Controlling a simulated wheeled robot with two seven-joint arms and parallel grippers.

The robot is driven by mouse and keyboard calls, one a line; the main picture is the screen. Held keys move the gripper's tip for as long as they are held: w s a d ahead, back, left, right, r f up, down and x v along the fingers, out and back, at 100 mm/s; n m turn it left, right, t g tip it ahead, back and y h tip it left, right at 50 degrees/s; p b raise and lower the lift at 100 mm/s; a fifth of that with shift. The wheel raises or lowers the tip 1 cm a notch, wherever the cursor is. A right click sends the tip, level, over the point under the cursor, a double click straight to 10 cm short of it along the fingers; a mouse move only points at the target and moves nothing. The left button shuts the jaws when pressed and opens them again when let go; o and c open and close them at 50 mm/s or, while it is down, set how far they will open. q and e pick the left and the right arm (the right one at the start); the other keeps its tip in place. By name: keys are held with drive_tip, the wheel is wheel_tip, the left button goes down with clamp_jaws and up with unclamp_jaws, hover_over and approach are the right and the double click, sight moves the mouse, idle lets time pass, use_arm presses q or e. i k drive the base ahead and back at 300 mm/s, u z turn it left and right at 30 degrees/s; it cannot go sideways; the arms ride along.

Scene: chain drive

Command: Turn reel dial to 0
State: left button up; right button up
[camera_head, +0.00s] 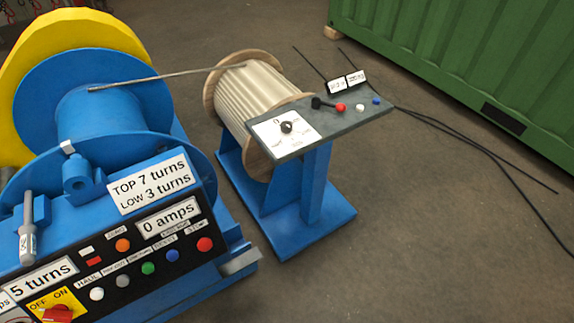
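The reel dial (287,127) is a small black knob on a white scale plate. It sits at the left end of the grey panel on the blue reel stand (313,185). A "0" mark shows at the top of the plate; the other marks are too small to read surely. I cannot tell exactly which mark the knob points to. The cable reel (254,97) with pale rope stands behind the panel. Neither of my grippers is in view.
A blue winch (102,118) with a yellow wheel stands on the left, its black control panel (130,258) in front. A rope (165,75) runs from winch to reel. A black lever with a red knob (341,107) is right of the dial. Black cables (470,140) cross the floor near a green container (470,60).

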sight(286, 127)
drive_tip(key=z, duration=1.05)
drive_tip(key=i, duration=0.9)
drive_tip(key=u, duration=2.55)
